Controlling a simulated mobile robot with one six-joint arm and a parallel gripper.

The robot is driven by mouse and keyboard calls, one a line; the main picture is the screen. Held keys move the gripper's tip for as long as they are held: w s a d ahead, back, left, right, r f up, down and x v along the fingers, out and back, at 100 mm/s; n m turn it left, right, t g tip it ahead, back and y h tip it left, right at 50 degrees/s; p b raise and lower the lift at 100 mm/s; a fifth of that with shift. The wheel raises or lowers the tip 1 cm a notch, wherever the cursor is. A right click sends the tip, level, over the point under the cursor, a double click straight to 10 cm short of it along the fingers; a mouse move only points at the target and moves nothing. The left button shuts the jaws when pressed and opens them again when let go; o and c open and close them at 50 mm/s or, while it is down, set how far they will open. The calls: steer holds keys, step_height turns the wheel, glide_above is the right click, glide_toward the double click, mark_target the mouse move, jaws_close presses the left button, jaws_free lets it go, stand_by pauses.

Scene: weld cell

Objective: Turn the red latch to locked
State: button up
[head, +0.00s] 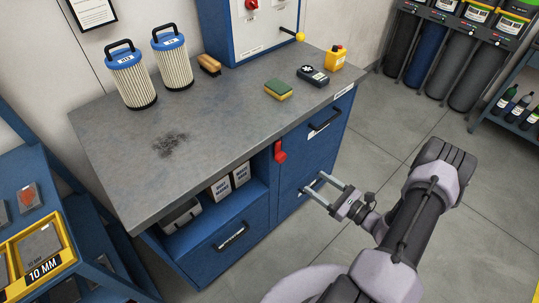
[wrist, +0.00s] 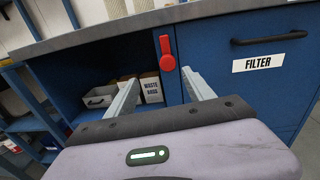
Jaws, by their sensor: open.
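The red latch (head: 280,152) is on the blue cabinet front, just under the worktop edge, between the open compartment and the drawer side. In the wrist view the latch (wrist: 166,52) stands upright, with a narrow bar above and a rounder end at the bottom. My gripper (head: 317,183) is open and empty in front of the cabinet, lower than the latch and to its right in the head view. In the wrist view my gripper (wrist: 160,79) has its two fingers spread, with the latch above and between their tips. They look apart from the latch.
A drawer labelled FILTER (wrist: 258,65) has a black bar handle (wrist: 269,38) right of the latch. The open compartment holds boxes labelled WASTE BAGS (wrist: 151,88). Floor at right is clear.

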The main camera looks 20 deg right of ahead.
steer(key=f+m+h, duration=0.1)
steer(key=f, duration=0.1)
steer(key=b, duration=0.4)
glide_toward(283, 159)
steer(key=shift+t, duration=0.4)
steer(key=x, duration=0.9)
steer(key=shift+w+a+f, duration=0.15)
steer(key=shift+f, duration=0.05)
jaws_close()
